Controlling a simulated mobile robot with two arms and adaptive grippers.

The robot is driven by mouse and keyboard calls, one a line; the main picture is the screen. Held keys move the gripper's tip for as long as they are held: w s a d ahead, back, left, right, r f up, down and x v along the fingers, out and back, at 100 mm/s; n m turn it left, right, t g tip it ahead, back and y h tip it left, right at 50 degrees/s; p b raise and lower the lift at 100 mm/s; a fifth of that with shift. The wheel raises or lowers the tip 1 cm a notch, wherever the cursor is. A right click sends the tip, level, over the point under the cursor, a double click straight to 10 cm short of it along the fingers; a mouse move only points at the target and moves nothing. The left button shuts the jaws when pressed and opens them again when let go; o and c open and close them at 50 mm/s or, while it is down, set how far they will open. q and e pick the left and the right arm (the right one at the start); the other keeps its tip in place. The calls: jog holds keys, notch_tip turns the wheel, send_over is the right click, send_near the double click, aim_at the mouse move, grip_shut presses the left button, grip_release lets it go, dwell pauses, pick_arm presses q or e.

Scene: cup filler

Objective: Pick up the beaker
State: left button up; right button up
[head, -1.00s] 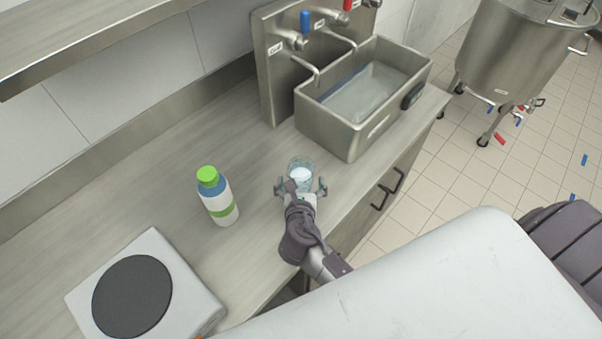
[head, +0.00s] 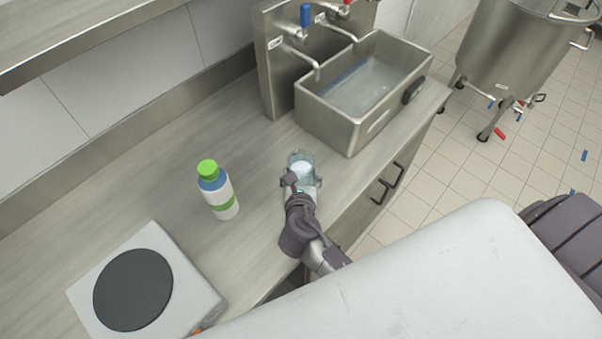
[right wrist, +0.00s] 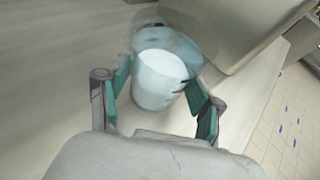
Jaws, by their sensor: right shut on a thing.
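The beaker (head: 301,160) is a clear glass vessel with pale, whitish contents. It stands on the counter in front of the sink. My right gripper (head: 301,183) is at the beaker, with its fingers on either side of it, shut on its near part. In the right wrist view the beaker (right wrist: 160,78) sits between the teal finger pads of the gripper (right wrist: 158,98). It looks upright. Whether it touches the counter is hard to tell. My left gripper does not show.
A white bottle with a green cap (head: 219,190) stands left of the beaker. A hot plate (head: 200,285) with a dark round top lies at the front left. A metal sink (head: 330,128) with taps stands behind right. The counter (head: 140,190) is clear between them.

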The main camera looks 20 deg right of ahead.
aim_at(301, 170)
notch_tip(301, 170, up, 4)
jog(key=shift+f, duration=0.1)
jog(key=s+d+r, duration=0.7)
jog(key=s, duration=0.2)
jog(key=shift+s+b, duration=0.2)
jog(key=shift+b, duration=0.15)
jog(key=shift+w, duration=0.1)
